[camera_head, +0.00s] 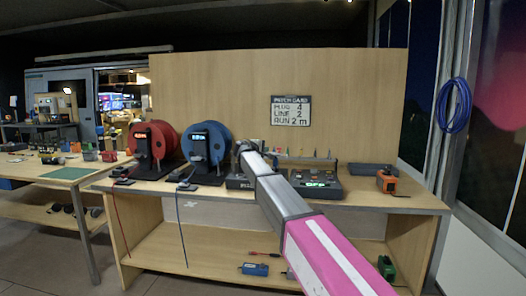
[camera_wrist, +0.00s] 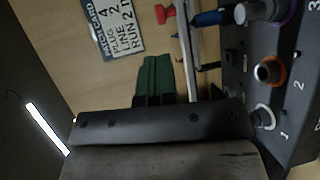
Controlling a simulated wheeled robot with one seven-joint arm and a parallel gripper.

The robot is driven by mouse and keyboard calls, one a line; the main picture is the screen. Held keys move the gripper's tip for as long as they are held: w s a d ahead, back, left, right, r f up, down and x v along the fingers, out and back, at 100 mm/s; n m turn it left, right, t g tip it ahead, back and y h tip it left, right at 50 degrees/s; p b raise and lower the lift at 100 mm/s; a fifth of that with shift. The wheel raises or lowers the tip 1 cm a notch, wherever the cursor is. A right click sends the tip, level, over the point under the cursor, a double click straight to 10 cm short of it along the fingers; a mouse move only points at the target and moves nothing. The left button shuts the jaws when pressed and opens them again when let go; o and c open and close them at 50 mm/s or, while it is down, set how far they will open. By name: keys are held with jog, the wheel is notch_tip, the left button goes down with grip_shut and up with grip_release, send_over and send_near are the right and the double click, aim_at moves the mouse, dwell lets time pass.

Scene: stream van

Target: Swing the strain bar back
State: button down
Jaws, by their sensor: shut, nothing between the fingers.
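In the wrist view my gripper (camera_wrist: 156,62) shows as two dark green fingers, closed together with nothing between them. A pale narrow bar (camera_wrist: 187,60) runs just right of the fingers, apart from them in the picture; it may be the strain bar, but I cannot be sure. A dark panel with numbered sockets (camera_wrist: 285,90) lies at the right, with a blue plug (camera_wrist: 208,18) near its upper part. In the head view my arm reaches over the bench to a dark box (camera_head: 236,182), and the fingertips are hidden. The bar is not distinct there.
Red (camera_head: 155,138) and blue (camera_head: 207,139) cable reels stand left of my arm. A device with a green display (camera_head: 320,184) and an orange tool (camera_head: 387,182) are at the right. The patch card (camera_head: 291,110) hangs on the back panel. A grey tray (camera_head: 372,169) sits behind.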

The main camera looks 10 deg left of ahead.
aim_at(278, 148)
jog(key=x, duration=0.9)
jog(key=shift+w+d, duration=0.15)
jog(key=shift+w, duration=0.15)
jog(key=shift+w, duration=0.1)
